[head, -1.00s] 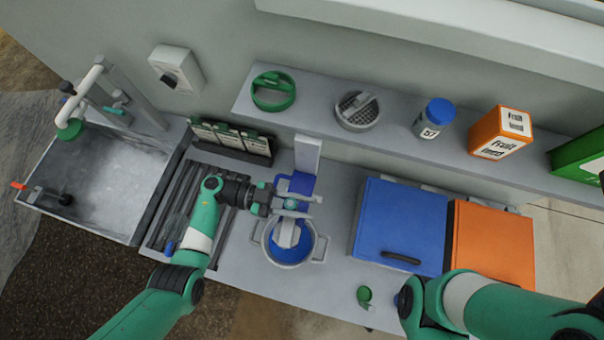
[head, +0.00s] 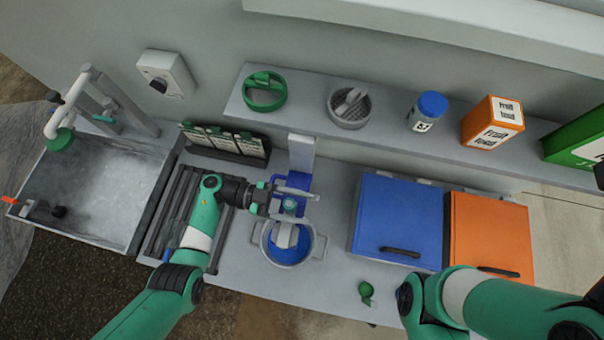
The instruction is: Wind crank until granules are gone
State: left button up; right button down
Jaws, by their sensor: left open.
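A silver pot (head: 270,256) with two side handles stands on the bench, with blue material (head: 303,246) inside. A blue upright (head: 304,182) with a grey post stands behind it. A grey part with a small teal knob (head: 290,204) sits over the pot; it appears to be the crank. My left gripper (head: 297,205) is open at the knob, with one finger on the far side and one on the near side. Contact is unclear. Granules cannot be told apart from the blue in the pot. My right arm enters at lower right; its gripper does not show.
A blue-lidded box (head: 400,215) and an orange one (head: 490,235) stand right of the pot. A small green object (head: 366,290) is near the front edge. A sink (head: 85,190) lies left. The shelf (head: 300,112) behind holds lids, a jar and cartons.

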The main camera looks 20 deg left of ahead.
pick_arm(q)
jog(key=s+a+b, duration=0.1)
jog(key=a+b, duration=0.1)
jog(key=a, duration=0.9)
jog(key=shift+a, duration=0.3)
jog(key=shift+s, duration=0.1)
